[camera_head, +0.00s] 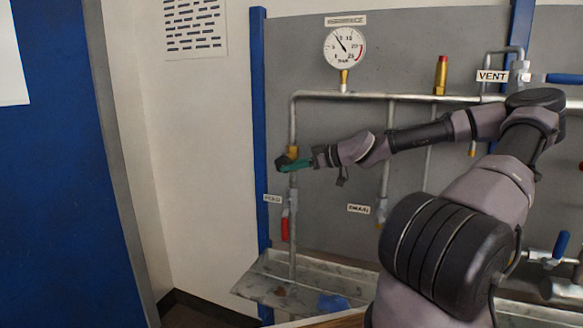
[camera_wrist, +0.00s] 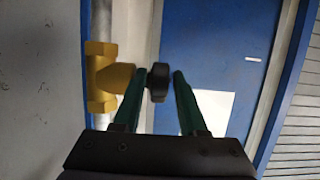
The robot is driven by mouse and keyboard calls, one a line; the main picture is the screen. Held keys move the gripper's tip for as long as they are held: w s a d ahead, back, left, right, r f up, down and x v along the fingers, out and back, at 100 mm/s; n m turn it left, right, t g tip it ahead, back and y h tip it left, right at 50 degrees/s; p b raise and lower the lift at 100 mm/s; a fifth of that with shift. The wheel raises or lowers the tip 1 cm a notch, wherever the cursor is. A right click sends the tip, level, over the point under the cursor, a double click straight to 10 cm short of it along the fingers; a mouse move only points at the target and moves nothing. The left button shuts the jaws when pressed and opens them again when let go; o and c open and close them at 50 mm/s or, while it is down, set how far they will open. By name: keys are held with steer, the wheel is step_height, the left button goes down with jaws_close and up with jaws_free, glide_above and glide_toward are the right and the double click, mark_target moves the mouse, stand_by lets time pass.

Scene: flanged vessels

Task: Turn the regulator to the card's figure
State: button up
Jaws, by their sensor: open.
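The regulator is a brass body (camera_wrist: 110,78) on a vertical pipe with a black round knob (camera_wrist: 158,83). In the head view its brass part (camera_head: 293,152) shows on the left pipe, partly hidden by my gripper (camera_head: 287,164). In the wrist view my gripper (camera_wrist: 164,78) is open, its green fingers on either side of the knob. The knob lies between the fingertips; I cannot tell whether either touches it. A round gauge (camera_head: 343,47) stands above the pipework, its needle pointing up and left, near 10. I cannot make out a card with a readable figure.
A red-handled valve (camera_head: 285,228) hangs below the regulator. The DRAIN valve (camera_head: 381,211) is to its right, and a blue-handled VENT valve (camera_head: 560,78) is far right. A brass relief fitting (camera_head: 441,74) stands on the top pipe. A grey trough (camera_head: 265,284) lies below.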

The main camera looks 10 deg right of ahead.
steer(key=v, duration=1)
steer(key=shift+d, duration=0.25)
steer(key=shift+s, duration=0.15)
